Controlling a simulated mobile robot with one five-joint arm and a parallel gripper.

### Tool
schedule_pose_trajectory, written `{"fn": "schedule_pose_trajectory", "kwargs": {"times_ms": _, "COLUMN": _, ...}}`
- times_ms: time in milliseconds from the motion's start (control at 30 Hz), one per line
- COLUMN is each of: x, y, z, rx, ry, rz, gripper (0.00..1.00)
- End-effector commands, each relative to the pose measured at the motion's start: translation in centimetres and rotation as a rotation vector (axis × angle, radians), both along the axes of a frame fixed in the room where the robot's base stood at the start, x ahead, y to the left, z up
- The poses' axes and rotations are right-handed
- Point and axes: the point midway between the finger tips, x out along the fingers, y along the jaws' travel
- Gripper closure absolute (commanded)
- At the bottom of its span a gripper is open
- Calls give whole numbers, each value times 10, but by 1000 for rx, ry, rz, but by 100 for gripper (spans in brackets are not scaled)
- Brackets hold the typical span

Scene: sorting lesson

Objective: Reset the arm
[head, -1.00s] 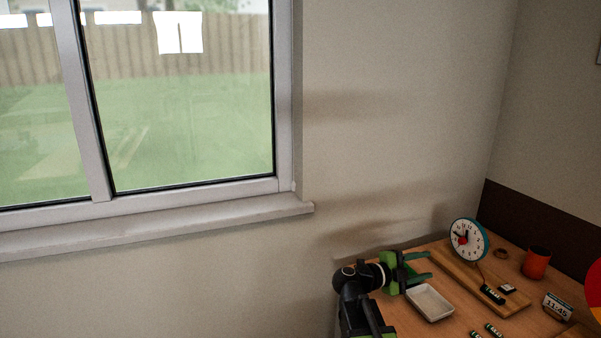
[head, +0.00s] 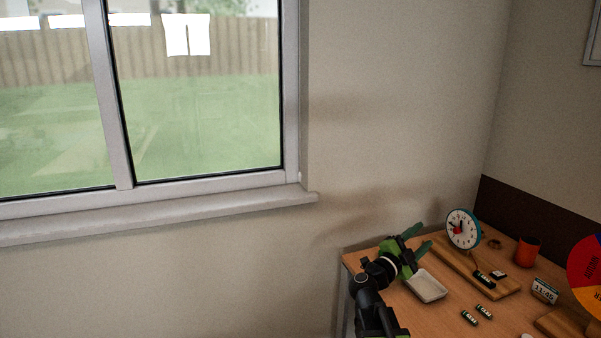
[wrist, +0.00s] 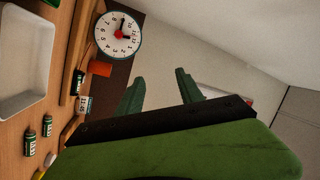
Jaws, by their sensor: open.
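My gripper (head: 418,238) is open, with its green fingers apart and nothing between them. In the head view it is raised above the left end of the desk, over the side of the white tray (head: 427,286). In the wrist view the two fingers (wrist: 158,88) point toward the bare wall. The rest of my arm (head: 372,290) is folded below the gripper at the desk's left edge.
On the wooden desk (head: 405,316) stand a round clock (head: 463,229), an orange cup (head: 526,252), a date-like card reading 11:45 (head: 544,290) and a colored wheel (head: 587,270). Several batteries (head: 484,311) lie near the front. A window (head: 195,110) is at left.

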Motion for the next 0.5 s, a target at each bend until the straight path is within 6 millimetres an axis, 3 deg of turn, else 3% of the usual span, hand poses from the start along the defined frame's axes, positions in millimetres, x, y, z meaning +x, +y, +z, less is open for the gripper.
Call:
{"fn": "schedule_pose_trajectory", "kwargs": {"times_ms": 133, "x": 32, "y": 38, "z": 14, "rx": -130, "ry": 50, "rz": 219, "gripper": 56}}
{"fn": "schedule_pose_trajectory", "kwargs": {"times_ms": 267, "x": 61, "y": 92, "z": 8, "rx": -264, "ry": 159, "rz": 472, "gripper": 56}}
{"fn": "schedule_pose_trajectory", "kwargs": {"times_ms": 367, "x": 75, "y": 147, "z": -23, "rx": -370, "ry": 327, "rz": 720, "gripper": 56}}
{"fn": "schedule_pose_trajectory", "kwargs": {"times_ms": 433, "x": 73, "y": 182, "z": -63, "rx": -427, "ry": 499, "rz": 893, "gripper": 56}}
{"fn": "schedule_pose_trajectory", "kwargs": {"times_ms": 500, "x": 58, "y": 208, "z": -110, "rx": -464, "ry": 694, "rz": 1048, "gripper": 56}}
